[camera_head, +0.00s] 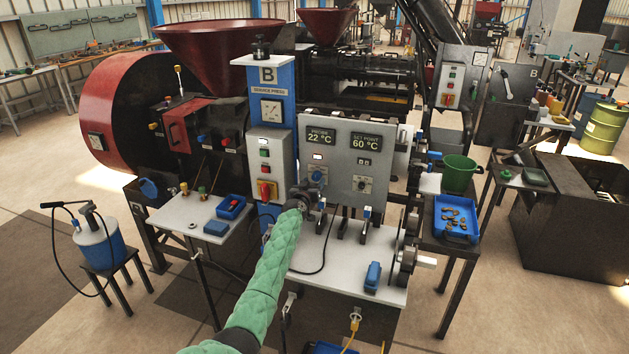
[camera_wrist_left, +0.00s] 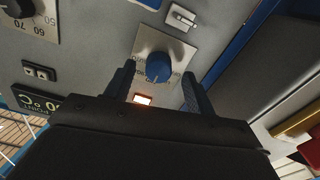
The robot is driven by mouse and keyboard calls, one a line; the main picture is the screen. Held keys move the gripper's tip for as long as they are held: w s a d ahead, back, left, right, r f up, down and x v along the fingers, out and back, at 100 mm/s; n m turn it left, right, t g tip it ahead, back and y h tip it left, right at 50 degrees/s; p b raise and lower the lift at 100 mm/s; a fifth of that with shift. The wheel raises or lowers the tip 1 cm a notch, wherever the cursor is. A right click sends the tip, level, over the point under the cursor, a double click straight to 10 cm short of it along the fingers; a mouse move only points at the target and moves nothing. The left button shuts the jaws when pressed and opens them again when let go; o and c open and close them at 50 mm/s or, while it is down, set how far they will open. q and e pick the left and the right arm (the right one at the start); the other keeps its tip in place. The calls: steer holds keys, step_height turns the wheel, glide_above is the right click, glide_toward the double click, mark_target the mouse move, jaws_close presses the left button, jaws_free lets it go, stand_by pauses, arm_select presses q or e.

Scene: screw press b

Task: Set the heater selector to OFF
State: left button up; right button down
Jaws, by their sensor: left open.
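The heater selector is a blue knob (camera_head: 316,175) on a pale plate at the lower left of the grey control panel (camera_head: 342,127). My left gripper (camera_head: 309,190) is at the panel, just in front of the knob. In the wrist view its two dark fingers (camera_wrist_left: 158,73) are open, one on each side of the knob. I cannot tell whether they touch it. My right gripper is not in view.
A lit indicator (camera_wrist_left: 142,99) is near the knob. A second dial (camera_head: 363,184) is to the right on the panel. The displays read 22 °C and 60 °C. Small clamps and a blue item (camera_head: 373,275) are on the table below.

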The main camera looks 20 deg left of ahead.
arm_select(q)
steer(key=shift+w+r, duration=0.15)
steer(key=shift+w, duration=0.8)
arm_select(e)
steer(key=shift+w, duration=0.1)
arm_select(q)
steer(key=c, duration=1)
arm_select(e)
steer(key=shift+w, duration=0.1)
